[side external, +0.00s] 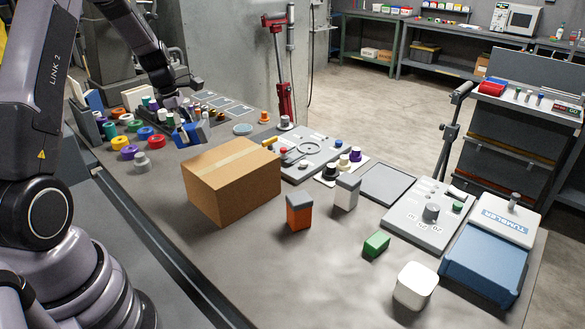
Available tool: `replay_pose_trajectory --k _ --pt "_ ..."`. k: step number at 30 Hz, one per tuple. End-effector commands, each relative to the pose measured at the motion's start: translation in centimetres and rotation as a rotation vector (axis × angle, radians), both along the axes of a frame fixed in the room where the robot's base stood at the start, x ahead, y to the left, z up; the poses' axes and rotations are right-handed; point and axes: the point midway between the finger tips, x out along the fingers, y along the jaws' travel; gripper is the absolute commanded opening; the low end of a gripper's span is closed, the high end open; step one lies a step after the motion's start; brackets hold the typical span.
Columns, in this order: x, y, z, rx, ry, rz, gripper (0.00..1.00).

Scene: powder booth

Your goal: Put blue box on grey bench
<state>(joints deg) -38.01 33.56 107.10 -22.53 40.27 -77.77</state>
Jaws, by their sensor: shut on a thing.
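The blue box (190,134) is small and tilted, at the far left part of the bench, just below my gripper. My gripper (182,116) is shut on it, though the fingers are dark and small in this view. The side view does not show clearly whether the box's lower edge touches the bench. The grey bench (320,270) runs from the far left to the front right and carries many things.
A cardboard box (232,180) stands right of the blue box. Several coloured rings and spools (130,150) crowd the left. An orange box (298,212), a white box (346,192), and a blue tumbler (490,255) stand further right. Bare bench shows in front of the cardboard box.

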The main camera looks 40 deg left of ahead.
Motion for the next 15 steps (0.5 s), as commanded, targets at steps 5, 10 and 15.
replay_pose_trajectory --k 5,10,15 --pt "1.4 -3.8 0.3 -0.129 -0.124 0.038 0.14" --pt "3.7 -5.2 1.5 -0.27 -0.284 0.119 0.14" --pt "5.8 -4.0 3.0 -0.391 -0.474 0.255 0.14"
